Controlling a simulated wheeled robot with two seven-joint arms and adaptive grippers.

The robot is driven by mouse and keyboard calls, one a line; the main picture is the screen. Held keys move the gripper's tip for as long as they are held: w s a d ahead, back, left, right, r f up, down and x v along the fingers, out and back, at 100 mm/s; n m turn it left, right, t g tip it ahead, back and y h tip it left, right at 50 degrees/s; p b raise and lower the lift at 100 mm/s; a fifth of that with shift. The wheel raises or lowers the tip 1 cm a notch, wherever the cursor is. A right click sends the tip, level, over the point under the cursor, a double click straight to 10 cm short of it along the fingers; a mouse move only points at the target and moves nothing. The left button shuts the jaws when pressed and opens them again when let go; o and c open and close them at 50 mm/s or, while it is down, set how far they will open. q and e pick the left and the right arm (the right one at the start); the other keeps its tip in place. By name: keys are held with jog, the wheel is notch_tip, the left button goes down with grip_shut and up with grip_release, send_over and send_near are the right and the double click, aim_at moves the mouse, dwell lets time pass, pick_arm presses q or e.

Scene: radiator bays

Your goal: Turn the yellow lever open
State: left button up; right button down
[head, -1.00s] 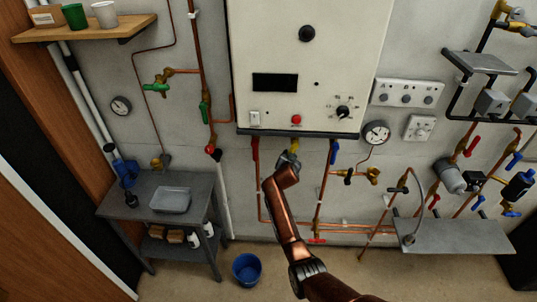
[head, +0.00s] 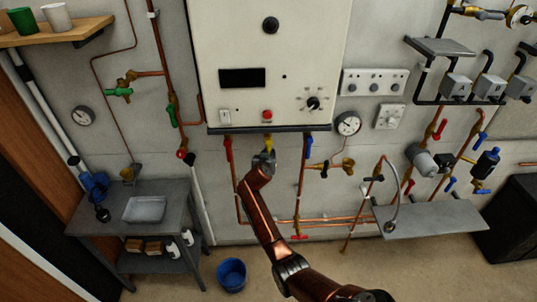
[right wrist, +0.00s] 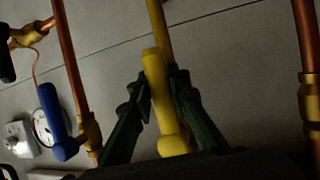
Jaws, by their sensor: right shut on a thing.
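The yellow lever (right wrist: 160,95) stands between the two dark fingers of my right gripper (right wrist: 160,100) in the right wrist view. The fingers lie on either side of it and are shut on it. Behind the lever a yellow pipe (right wrist: 158,15) runs upward in that view. In the head view the lever (head: 268,142) shows as a small yellow bit under the white boiler's lower edge, and my right gripper (head: 264,158) covers most of it. My left gripper is not in view.
The white boiler (head: 222,85) hangs above. A red lever (head: 228,148) is to the left of the gripper and a blue lever (head: 308,146) to the right, both close. A grey table (head: 180,215) stands left, a blue bucket (head: 231,275) on the floor.

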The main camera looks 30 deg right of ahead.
jog(key=c, duration=2.1)
grip_release()
jog(key=shift+d, duration=0.1)
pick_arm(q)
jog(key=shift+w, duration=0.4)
pick_arm(e)
jog(key=shift+o, duration=1.4)
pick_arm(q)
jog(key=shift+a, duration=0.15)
pick_arm(e)
jog(key=shift+s+a, duration=0.1)
jog(key=shift+a, duration=0.1)
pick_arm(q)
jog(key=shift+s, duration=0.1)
pick_arm(e)
jog(key=v, duration=1.1)
jog(key=shift+s+a+r, duration=0.2)
jog(key=shift+s+r, duration=0.05)
jog(key=shift+s, duration=0.05)
